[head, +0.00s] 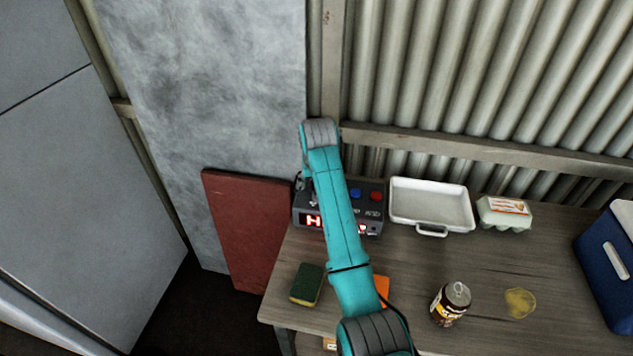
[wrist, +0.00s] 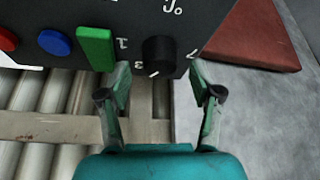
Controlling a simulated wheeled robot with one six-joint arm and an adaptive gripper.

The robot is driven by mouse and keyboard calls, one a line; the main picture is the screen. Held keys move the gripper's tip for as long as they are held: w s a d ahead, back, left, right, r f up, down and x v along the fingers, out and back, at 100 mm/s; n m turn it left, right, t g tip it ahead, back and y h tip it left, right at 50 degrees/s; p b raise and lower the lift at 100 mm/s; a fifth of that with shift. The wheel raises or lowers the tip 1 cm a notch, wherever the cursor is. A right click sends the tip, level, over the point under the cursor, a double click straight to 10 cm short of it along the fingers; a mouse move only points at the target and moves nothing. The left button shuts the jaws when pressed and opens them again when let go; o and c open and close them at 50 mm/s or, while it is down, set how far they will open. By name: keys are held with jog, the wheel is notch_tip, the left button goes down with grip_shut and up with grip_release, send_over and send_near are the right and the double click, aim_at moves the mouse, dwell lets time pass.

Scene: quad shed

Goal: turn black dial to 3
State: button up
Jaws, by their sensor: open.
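The black dial (wrist: 159,54) sits on the face of a dark control box. White marks around it include 0, 1, 3 and 7, and a white line shows just beyond its edge, near the 3. My gripper (wrist: 159,93) is open in the wrist view, with one finger on each side of the dial's column and its tips short of the dial or about level with it. I cannot tell whether they touch it. In the head view the control box (head: 374,221) stands at the back left of the table, and my arm hides its middle, including the dial.
On the box are a green block (wrist: 96,47), a blue button (wrist: 54,42) and a red button (wrist: 8,40). On the table (head: 480,270) stand a white tray (head: 431,217), an egg carton (head: 505,214), a can (head: 450,303) and a sponge (head: 306,285). A blue cooler (head: 606,262) is at right.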

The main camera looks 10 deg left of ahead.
jog(key=a+v, duration=0.1)
jog(key=v, duration=0.9)
jog(key=shift+s+d+r, duration=0.25)
jog(key=shift+d+r, duration=0.1)
jog(key=shift+d, duration=0.15)
